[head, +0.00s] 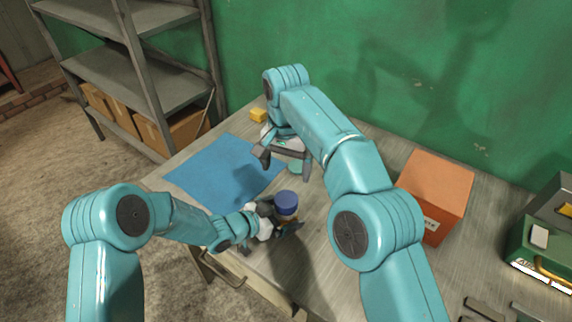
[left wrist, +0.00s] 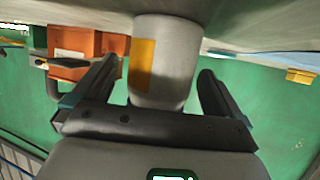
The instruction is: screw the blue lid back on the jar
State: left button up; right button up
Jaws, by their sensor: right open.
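The jar (head: 287,217) stands upright near the table's front edge, with the dark blue lid (head: 287,200) on its top; I cannot tell how tightly it sits. In the left wrist view the jar (left wrist: 172,60) is pale grey with an orange-yellow label, and its lid does not show. My left gripper (head: 283,228) is around the jar, low beside it. In the left wrist view its fingers (left wrist: 160,68) stand on either side of the jar, with gaps showing. My right gripper (head: 285,168) is open and empty, behind and above the jar, pointing down.
A blue mat (head: 222,172) lies on the table's left part, with a yellow block (head: 259,115) behind it. An orange box (head: 436,190) stands to the right, and a green case (head: 545,240) at the far right. A small teal patch (head: 296,167) shows by my right gripper.

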pick_arm(q)
jog(key=b+v, duration=0.2)
jog(key=v, duration=1.4)
jog(key=shift+s, duration=0.15)
jog(key=shift+a, duration=0.15)
